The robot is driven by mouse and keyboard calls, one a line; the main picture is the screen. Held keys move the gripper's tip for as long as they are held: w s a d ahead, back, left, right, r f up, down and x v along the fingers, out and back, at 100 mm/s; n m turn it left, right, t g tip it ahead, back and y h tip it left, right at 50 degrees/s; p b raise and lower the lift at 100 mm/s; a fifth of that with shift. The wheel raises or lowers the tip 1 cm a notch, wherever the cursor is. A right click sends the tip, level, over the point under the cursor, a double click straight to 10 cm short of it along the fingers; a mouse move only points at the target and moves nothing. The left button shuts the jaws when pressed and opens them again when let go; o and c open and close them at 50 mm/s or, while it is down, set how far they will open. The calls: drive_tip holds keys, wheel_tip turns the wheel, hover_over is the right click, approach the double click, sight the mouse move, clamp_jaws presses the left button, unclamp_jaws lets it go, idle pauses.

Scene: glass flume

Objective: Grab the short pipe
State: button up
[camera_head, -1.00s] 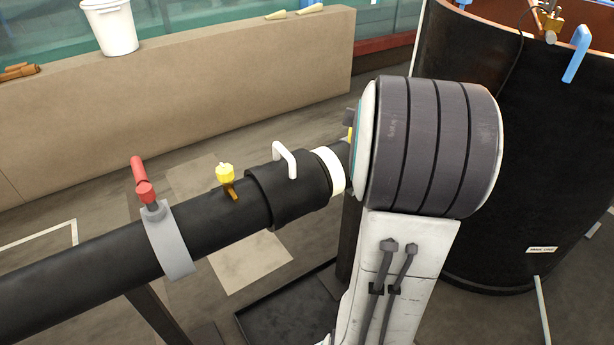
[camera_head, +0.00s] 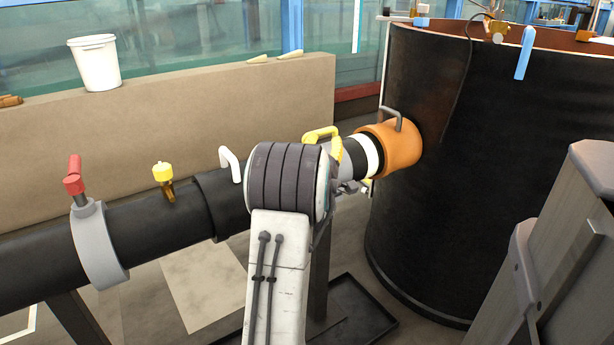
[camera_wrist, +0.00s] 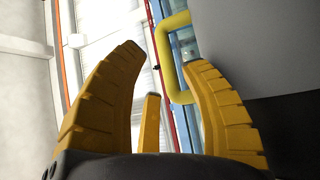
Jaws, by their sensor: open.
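The short pipe appears to be the piece with the yellow handle (camera_head: 335,146), just left of a black pipe end with a white ring (camera_head: 369,155); my arm covers much of it. In the wrist view the yellow handle (camera_wrist: 163,48) stands out from a smooth grey surface (camera_wrist: 250,45). My gripper (camera_wrist: 165,58) is open and empty, its yellow fingers spread with the handle showing between and beyond the tips. In the head view my gripper (camera_head: 362,187) is partly hidden beside the pipe, below the handle. I see no clear contact.
A long black pipe (camera_head: 150,220) with a grey clamp (camera_head: 98,245) runs left. An orange collar (camera_head: 403,150) joins the line to a large black tank (camera_head: 450,220) at right. A beige wall (camera_head: 180,130) carries a white bucket (camera_head: 95,63). A black tray (camera_head: 365,310) lies below.

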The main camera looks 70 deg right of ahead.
sight(326, 131)
drive_tip(key=shift+b+x, duration=0.6)
drive_tip(key=shift+x, duration=0.35)
drive_tip(key=b+x, duration=0.2)
drive_tip(key=b, duration=0.1)
drive_tip(key=shift+f, duration=0.2)
drive_tip(key=shift+r+b+x, duration=0.1)
drive_tip(key=shift+b+x, duration=0.7)
drive_tip(key=shift+b, duration=0.05)
drive_tip(key=shift+r+b+x, duration=0.15)
drive_tip(key=shift+b+x, duration=0.6)
drive_tip(key=shift+b, duration=0.1)
drive_tip(key=shift+c, duration=0.2)
drive_tip(key=shift+r, duration=0.1)
drive_tip(key=c, duration=0.7)
clamp_jaws()
drive_tip(key=shift+r, duration=0.1)
